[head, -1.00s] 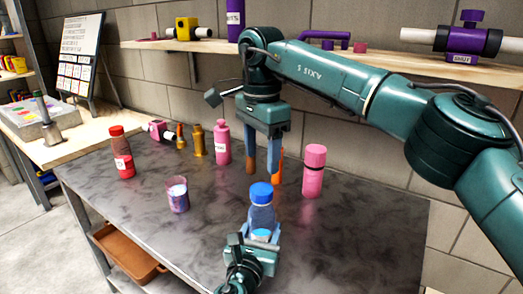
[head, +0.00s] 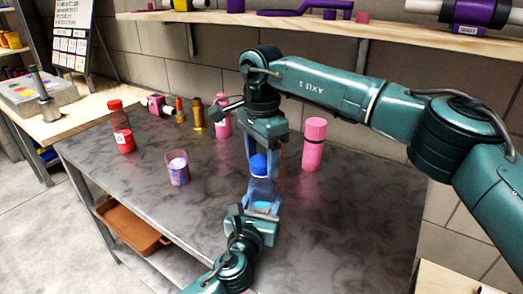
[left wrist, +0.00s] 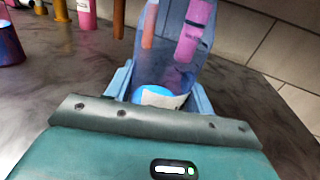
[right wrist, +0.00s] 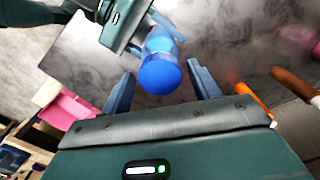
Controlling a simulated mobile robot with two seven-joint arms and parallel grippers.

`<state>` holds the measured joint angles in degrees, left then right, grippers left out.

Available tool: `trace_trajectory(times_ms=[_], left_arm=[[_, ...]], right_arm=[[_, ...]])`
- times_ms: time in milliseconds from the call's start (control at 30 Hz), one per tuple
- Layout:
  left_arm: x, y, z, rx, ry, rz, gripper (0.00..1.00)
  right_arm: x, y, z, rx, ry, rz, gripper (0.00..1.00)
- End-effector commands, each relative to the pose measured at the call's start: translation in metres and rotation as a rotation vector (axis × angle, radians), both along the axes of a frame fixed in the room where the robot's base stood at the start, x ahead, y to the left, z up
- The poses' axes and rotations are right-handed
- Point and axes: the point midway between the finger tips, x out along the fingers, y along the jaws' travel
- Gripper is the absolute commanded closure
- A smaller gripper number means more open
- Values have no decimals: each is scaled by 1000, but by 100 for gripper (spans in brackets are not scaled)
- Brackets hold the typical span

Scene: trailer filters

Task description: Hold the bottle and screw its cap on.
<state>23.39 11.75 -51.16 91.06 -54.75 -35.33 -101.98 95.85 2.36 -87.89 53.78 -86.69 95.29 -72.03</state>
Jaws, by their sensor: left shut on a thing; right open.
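The clear blue bottle (head: 262,190) stands upright near the middle of the table, with its blue cap (head: 258,165) at its top. My left gripper (head: 262,208) is shut on the bottle's lower part; the left wrist view shows the fingers on both sides of the bottle (left wrist: 172,60). My right gripper (head: 264,165) is open above, pointing down, its fingers on either side of the cap. In the right wrist view the cap (right wrist: 160,75) shows between the open fingers, apart from both. Whether the cap is seated on the neck cannot be told.
A pink bottle (head: 313,145) stands just right of my right gripper. A red-capped bottle (head: 121,127) and a purple cup (head: 178,168) stand at the left. A gold bottle (head: 198,114) and another pink bottle (head: 222,118) stand behind. The table's front left is clear.

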Motion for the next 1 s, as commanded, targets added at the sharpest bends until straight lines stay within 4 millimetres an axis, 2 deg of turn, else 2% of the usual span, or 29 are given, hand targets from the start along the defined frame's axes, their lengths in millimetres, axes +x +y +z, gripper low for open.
trace_trajectory(times_ms=[133,667,767,867,1000], left_arm=[[0,0,0,0,1,0,100],[0,0,0,0,1,0,100],[0,0,0,0,1,0,100],[0,0,0,0,1,0,100],[0,0,0,0,1,0,100]], right_arm=[[0,0,0,0,0,0,39],[0,0,0,0,0,0,82],[0,0,0,0,0,-6,84],[0,0,0,0,0,-74,84],[0,0,0,0,0,-324,84]])
